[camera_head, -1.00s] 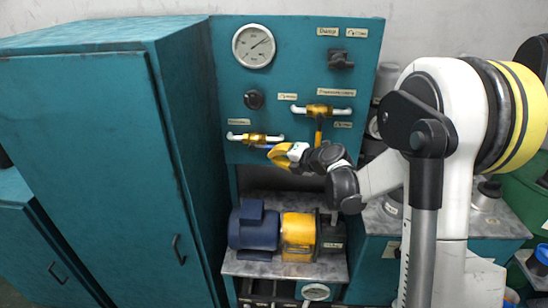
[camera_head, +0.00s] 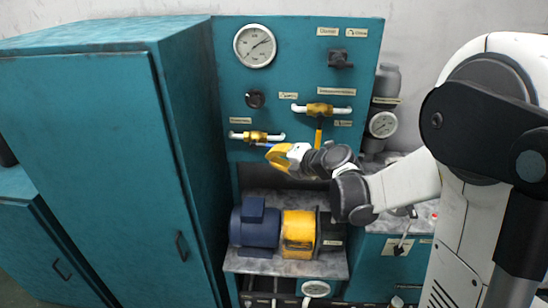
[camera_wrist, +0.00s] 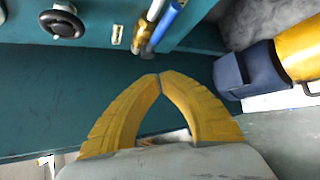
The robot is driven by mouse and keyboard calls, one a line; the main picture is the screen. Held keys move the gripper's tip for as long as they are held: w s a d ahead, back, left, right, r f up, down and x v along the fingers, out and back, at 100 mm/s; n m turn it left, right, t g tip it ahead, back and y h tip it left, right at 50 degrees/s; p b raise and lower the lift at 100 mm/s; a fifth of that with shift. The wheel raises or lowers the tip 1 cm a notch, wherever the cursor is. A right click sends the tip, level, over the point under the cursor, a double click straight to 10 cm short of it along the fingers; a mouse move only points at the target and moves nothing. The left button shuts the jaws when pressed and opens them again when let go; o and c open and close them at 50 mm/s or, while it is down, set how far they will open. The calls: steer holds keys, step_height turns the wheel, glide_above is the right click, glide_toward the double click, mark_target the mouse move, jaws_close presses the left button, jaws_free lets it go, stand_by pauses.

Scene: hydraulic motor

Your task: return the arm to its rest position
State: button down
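My gripper (camera_head: 273,155) is in front of the teal control panel (camera_head: 290,80), just below its lower brass valve (camera_head: 253,136). In the wrist view, its two yellow fingers (camera_wrist: 159,78) curve together and meet at the tips, with nothing seen between them. My white and black arm reaches in from the right side of the head view, bent at a large black joint. A blue lever (camera_wrist: 168,25) shows beyond the fingertips in the wrist view, apart from them.
A blue motor (camera_head: 254,228) and yellow housing (camera_head: 299,233) sit on the shelf below my gripper. A teal cabinet (camera_head: 90,170) stands left. A pressure gauge (camera_head: 255,46), upper brass valve (camera_head: 319,109) and black knob (camera_head: 255,98) are on the panel. A grey cylinder (camera_head: 386,82) stands behind my arm.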

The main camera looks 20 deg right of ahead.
step_height(320, 180, up, 11)
steer(key=m+t, duration=0.4)
steer(key=s+d+r+m+t+h, duration=0.1)
steer(key=s+d+r+m+h, duration=0.75)
steer(key=m, duration=0.55)
steer(key=s+a+f+m+g+y, duration=0.1)
steer(key=s+a+f+m+g, duration=0.2)
steer(key=s+f, duration=0.6)
steer(key=s+a+f+m+g+y, duration=0.1)
steer(key=s+a+f+m+g, duration=0.3)
steer(key=s+f, duration=0.6)
steer(key=s+m+g, duration=0.2)
steer(key=shift+s+a+g+y, duration=0.3)
steer(key=shift+y, duration=0.05)
